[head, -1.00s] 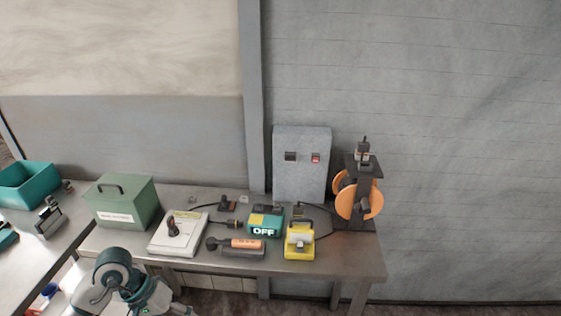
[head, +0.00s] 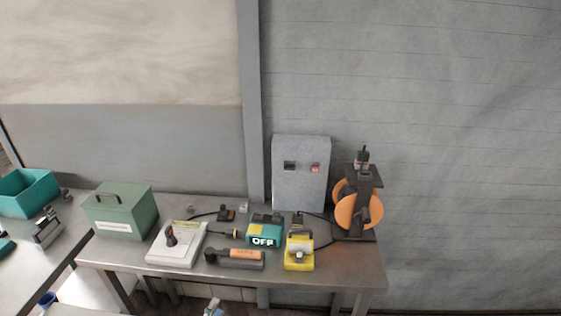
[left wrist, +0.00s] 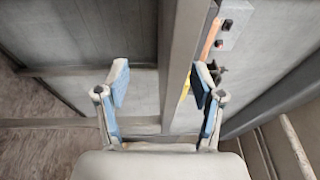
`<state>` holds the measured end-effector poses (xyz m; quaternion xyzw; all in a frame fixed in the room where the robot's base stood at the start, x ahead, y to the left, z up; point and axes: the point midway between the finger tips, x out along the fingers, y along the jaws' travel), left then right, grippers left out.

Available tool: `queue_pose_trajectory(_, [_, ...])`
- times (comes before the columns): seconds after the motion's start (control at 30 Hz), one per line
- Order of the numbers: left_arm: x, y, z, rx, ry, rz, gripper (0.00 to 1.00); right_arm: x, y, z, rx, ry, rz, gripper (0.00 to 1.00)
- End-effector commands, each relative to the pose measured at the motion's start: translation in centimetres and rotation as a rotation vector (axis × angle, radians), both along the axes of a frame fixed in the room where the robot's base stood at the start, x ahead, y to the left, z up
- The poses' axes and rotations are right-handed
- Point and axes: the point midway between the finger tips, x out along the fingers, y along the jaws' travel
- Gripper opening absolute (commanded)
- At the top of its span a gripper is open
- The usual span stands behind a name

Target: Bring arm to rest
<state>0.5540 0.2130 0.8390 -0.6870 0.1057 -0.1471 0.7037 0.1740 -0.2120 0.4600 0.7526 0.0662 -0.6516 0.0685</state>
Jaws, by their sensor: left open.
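My left gripper (left wrist: 162,88) is open in the left wrist view, its two blue-grey padded fingers spread apart with nothing between them. In the head view only a small part of my left gripper (head: 213,308) shows at the bottom edge, low in front of the workbench (head: 330,272). The rest of my left arm is out of the head view. My right gripper is in neither view.
The bench holds a green box (head: 122,213), a white device (head: 177,246), a teal OFF unit (head: 264,233), a yellow device (head: 299,255) and an orange reel (head: 352,208). A grey switch box (head: 300,175) stands behind. A teal bin (head: 28,192) sits left.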

Motion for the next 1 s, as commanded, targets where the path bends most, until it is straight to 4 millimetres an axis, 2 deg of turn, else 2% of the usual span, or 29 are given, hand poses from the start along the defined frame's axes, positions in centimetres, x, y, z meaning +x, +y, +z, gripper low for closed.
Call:
queue_pose_trajectory(0.03, [-1.0, 0.8, -3.9, -0.097, 0.131, 0.069, 0.68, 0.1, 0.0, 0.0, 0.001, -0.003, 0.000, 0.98])
queue_pose_trajectory(0.1, [-2.7, 1.9, -8.8, -0.223, 0.301, 0.168, 0.68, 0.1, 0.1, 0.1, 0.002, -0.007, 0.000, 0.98])
queue_pose_trajectory(0.17, [-4.6, 2.7, -12.9, -0.326, 0.438, 0.255, 0.68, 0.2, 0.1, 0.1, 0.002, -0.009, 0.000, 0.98])
queue_pose_trajectory(0.2, [-6.2, 3.1, -15.6, -0.390, 0.526, 0.314, 0.68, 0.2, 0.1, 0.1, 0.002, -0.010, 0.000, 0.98])
queue_pose_trajectory(0.27, [-8.8, 3.5, -19.3, -0.481, 0.651, 0.405, 0.68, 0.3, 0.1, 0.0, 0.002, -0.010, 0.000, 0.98])
queue_pose_trajectory(0.3, [-10.8, 3.7, -21.8, -0.538, 0.732, 0.467, 0.68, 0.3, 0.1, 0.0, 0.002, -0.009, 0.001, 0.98])
queue_pose_trajectory(0.37, [-14.0, 3.7, -25.1, -0.620, 0.848, 0.561, 0.68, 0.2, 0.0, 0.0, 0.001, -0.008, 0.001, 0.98])
queue_pose_trajectory(0.4, [-16.3, 3.7, -27.2, -0.671, 0.924, 0.626, 0.68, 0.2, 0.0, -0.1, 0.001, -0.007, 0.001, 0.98])
queue_pose_trajectory(0.47, [-19.9, 3.4, -30.0, -0.743, 1.032, 0.726, 0.68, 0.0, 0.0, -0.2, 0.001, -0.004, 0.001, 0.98])
queue_pose_trajectory(0.5, [-22.4, 3.2, -31.7, -0.786, 1.100, 0.792, 0.68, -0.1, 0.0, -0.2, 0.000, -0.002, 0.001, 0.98])
queue_pose_trajectory(0.6, [-28.2, 2.3, -34.9, -0.877, 1.247, 0.949, 0.68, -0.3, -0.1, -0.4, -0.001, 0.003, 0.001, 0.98])
queue_pose_trajectory(0.73, [-34.2, 1.1, -37.2, -0.954, 1.382, 1.110, 0.68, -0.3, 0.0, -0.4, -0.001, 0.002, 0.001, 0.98])
queue_pose_trajectory(0.8, [-36.2, 0.7, -37.9, -0.977, 1.426, 1.167, 0.68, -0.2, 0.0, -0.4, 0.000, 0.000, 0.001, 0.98])
queue_pose_trajectory(0.87, [-37.3, 0.5, -38.2, -0.989, 1.450, 1.199, 0.68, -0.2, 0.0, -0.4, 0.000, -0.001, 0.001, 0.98])
queue_pose_trajectory(1.0, [-38.0, 0.3, -38.3, -0.995, 1.463, 1.219, 0.68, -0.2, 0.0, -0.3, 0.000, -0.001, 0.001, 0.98])
